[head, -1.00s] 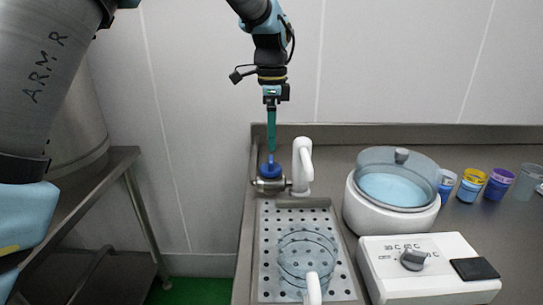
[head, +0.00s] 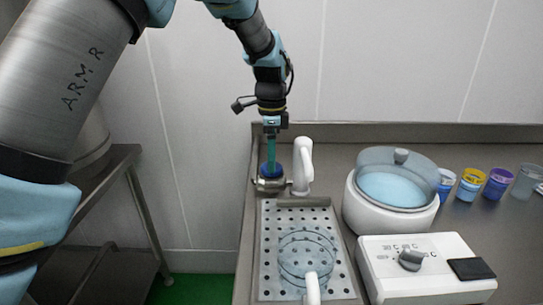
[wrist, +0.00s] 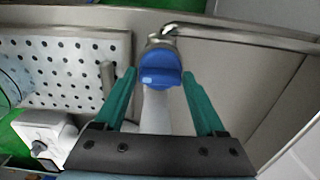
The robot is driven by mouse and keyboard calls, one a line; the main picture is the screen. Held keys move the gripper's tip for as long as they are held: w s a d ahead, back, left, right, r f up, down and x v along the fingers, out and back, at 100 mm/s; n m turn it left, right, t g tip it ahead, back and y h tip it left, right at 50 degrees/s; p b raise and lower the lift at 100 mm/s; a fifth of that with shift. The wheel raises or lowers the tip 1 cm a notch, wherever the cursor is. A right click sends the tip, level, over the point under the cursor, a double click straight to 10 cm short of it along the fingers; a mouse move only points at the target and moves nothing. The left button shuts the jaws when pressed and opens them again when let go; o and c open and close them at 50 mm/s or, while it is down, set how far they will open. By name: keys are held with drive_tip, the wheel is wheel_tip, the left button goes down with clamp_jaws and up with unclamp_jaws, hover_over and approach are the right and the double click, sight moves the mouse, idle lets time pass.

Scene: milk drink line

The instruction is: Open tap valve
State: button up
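The tap valve has a blue knob (head: 264,171) on a metal body (head: 270,187), at the back left corner of the counter. The white curved tap (head: 302,165) stands just right of it. My gripper (head: 271,171) points straight down, its green fingers level with the knob. In the wrist view the blue knob (wrist: 160,68) lies between the two fingertips, with a narrow gap seen on each side. My gripper is open and does not appear closed on the knob. The fingers partly hide the knob in the head view.
A perforated drain tray (head: 268,225) with a clear glass vessel (head: 307,258) lies in front. A white round pot (head: 385,222) with a clear lid, a control box (head: 400,275) and several cups (head: 470,185) stand to the right. The wall is close behind.

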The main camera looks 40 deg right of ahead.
drive_tip(key=c, duration=1)
drive_tip(key=shift+n, duration=0.3)
drive_tip(key=n+p, duration=0.1)
drive_tip(key=n, duration=0.6)
drive_tip(key=shift+p, duration=0.35)
drive_tip(key=n, duration=0.4)
drive_tip(key=shift+p, duration=0.3)
drive_tip(key=shift+n, duration=2.1)
